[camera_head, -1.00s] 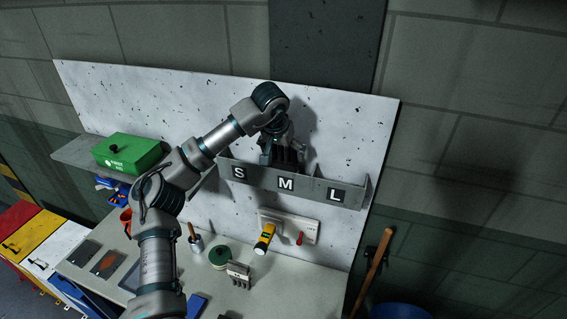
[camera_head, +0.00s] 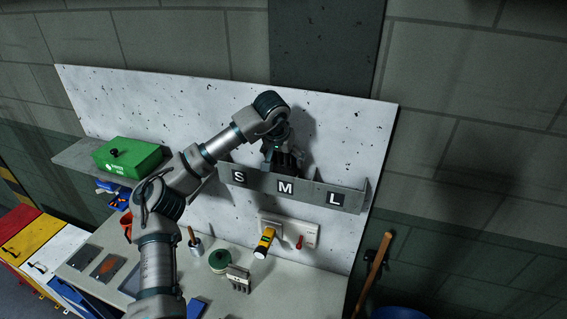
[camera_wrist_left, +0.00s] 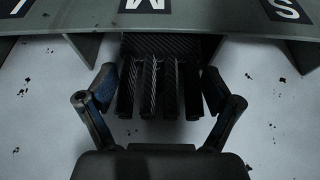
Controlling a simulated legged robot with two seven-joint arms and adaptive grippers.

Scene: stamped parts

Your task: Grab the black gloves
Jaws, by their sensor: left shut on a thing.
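The black gloves (camera_head: 291,161) stand in the grey wall rack (camera_head: 308,189), behind its front plate around the S and M labels. In the left wrist view the gloves (camera_wrist_left: 150,78) have their fingers pointing toward me and their far end under the rack's edge. My left gripper (camera_head: 277,151) is at the gloves, with its fingers on either side of them. The arm partly hides the contact in the head view. My right gripper is not in view.
The rack is fixed to a speckled white board (camera_head: 180,130). A green box (camera_head: 128,157) sits on a shelf at left. A wooden handle (camera_head: 374,270) leans at right.

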